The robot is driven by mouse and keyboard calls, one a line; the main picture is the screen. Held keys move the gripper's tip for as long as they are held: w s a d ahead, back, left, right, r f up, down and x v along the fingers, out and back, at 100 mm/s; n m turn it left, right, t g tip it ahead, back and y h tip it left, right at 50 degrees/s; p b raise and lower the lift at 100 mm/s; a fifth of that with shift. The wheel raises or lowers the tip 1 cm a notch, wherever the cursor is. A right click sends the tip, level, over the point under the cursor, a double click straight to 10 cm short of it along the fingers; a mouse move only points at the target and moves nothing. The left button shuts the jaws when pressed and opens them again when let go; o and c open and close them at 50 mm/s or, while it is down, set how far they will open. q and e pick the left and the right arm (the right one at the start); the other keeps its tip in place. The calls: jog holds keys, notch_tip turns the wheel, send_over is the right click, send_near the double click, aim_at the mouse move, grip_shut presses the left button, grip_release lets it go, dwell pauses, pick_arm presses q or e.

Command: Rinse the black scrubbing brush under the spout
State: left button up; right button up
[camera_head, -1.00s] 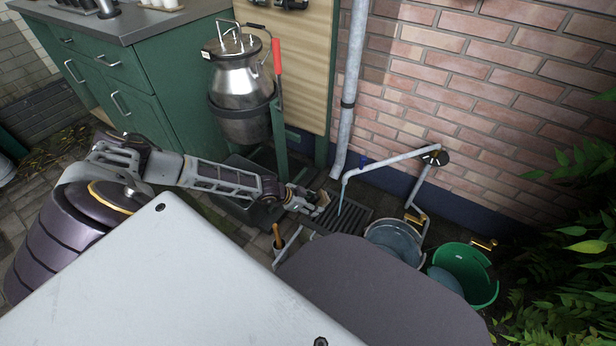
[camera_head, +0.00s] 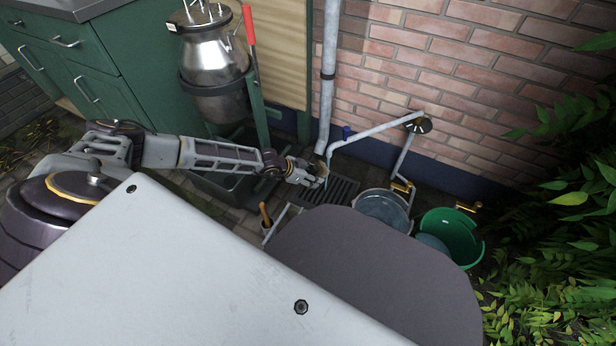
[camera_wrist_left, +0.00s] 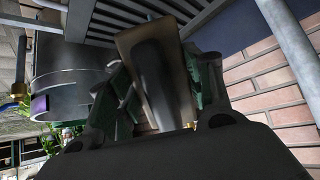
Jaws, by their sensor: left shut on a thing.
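The black scrubbing brush (camera_wrist_left: 152,68) shows in the left wrist view as a tan block with a dark rounded part, between my finger pads. In the head view only a small tan bit of the brush (camera_head: 322,171) shows. My left gripper (camera_head: 315,177) is shut on it and holds it above the drain grate, close beside or under the end of the spout (camera_head: 360,134). A thin bluish stream seems to fall from the spout at the brush; I cannot tell whether it touches it. The bristles cannot be made out. My right gripper is not in view.
The drain grate (camera_head: 341,190) lies below the spout. A grey bucket (camera_head: 383,208) and a green bucket (camera_head: 452,236) stand to its right. A downpipe (camera_head: 327,90) runs down the brick wall behind. Leafy plants fill the right.

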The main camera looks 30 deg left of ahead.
pick_arm(q)
jog(key=shift+w+d+f, duration=0.1)
jog(key=shift+w+d, duration=0.5)
jog(key=shift+w, duration=0.35)
jog(key=shift+w+d+f, duration=0.1)
jog(key=shift+w+d, duration=0.45)
jog(key=shift+w, duration=0.35)
dwell(0.4)
jog(key=shift+s, duration=0.15)
dwell(0.4)
